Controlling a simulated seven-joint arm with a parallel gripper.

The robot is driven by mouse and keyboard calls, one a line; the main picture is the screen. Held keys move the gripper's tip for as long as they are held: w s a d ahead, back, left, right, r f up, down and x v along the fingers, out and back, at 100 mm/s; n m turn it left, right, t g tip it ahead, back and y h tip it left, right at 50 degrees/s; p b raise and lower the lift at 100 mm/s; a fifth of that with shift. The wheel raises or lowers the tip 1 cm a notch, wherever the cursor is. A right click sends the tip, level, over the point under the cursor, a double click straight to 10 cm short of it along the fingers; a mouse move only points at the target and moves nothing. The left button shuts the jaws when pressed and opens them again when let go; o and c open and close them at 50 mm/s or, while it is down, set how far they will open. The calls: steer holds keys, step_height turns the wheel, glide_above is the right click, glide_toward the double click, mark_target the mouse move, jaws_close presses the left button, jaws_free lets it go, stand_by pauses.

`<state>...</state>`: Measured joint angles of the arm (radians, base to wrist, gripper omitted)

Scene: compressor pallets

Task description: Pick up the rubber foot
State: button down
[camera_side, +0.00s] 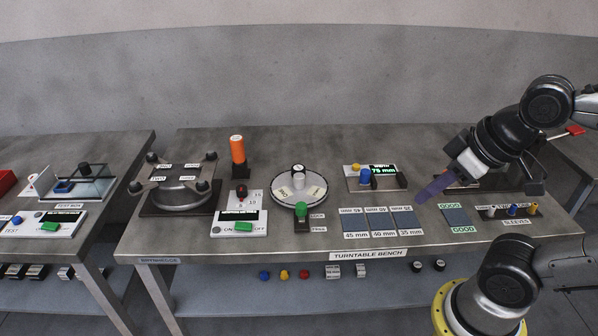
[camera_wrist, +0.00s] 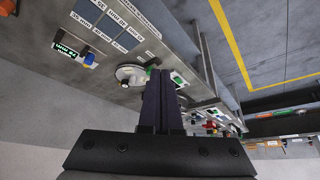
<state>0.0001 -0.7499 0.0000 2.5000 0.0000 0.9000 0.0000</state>
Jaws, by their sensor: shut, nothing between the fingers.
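No part is labelled as the rubber foot, and I cannot tell for certain which one it is. Small black round parts (camera_side: 416,265) sit on the lower shelf at the right in the side view. Other black round knobs (camera_side: 152,158) top the arms of a dark domed fixture (camera_side: 180,190) at the bench's left. My gripper (camera_side: 421,199) has dark purple fingers pressed together, with nothing between them. It is above the right part of the bench, pointing down and left. The fingers (camera_wrist: 160,74) also show shut in the wrist view, with the turntable beyond them.
The turntable (camera_side: 314,202) carries a white cylinder. Blue-grey gauge pads (camera_side: 384,222), a GOOD pad (camera_side: 457,218) and several sleeves (camera_side: 513,210) lie along the front right. An orange cylinder (camera_side: 237,149) stands behind a switch box (camera_side: 240,221).

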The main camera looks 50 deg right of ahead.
stand_by(0.4)
steer(key=shift+c, duration=0.7)
jaws_free()
